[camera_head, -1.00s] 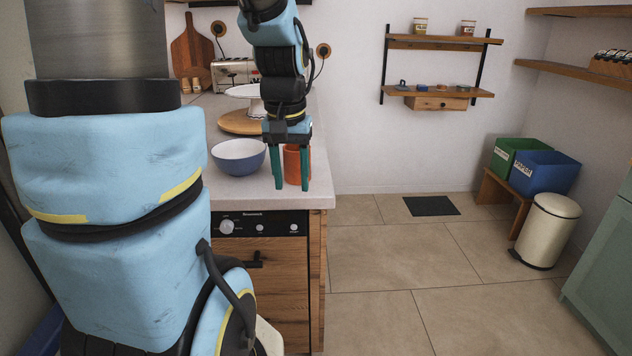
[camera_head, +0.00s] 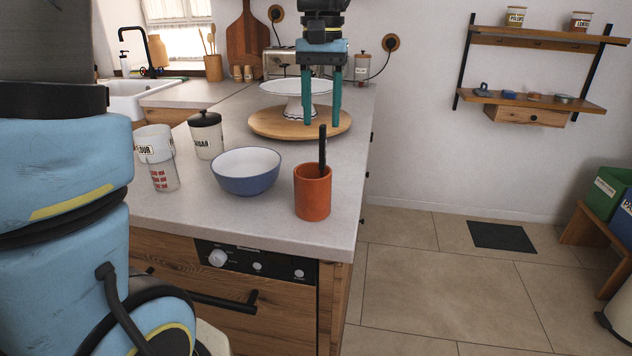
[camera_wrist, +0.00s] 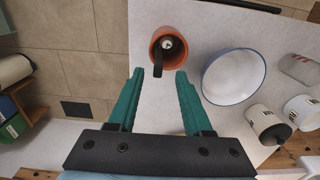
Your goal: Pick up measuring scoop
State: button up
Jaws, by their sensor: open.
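A dark, straight handle (camera_head: 323,150) stands up out of an orange cup (camera_head: 312,196) on the counter; it looks like the scoop's handle, and its lower end is hidden in the cup. In the wrist view the dark handle (camera_wrist: 157,62) leans over the rim of the orange cup (camera_wrist: 154,44), with something small and pale inside. My gripper (camera_head: 321,119) is open and empty, its green fingers pointing down, and in the head view its tips appear just above the handle's top. In the wrist view the handle shows between the tips of my gripper (camera_wrist: 161,73).
A cake stand (camera_head: 296,88) on a round wooden board (camera_head: 268,124) is behind. The counter's right edge is close to the cup.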

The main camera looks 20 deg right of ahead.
aim_at(323, 125)
notch_tip(323, 125, down, 5)
jog(key=shift+s+f+p, duration=0.1)
jog(key=shift+s+p, duration=0.05)
jog(key=shift+p, duration=0.55)
jog(key=shift+c, duration=0.2)
grip_shut()
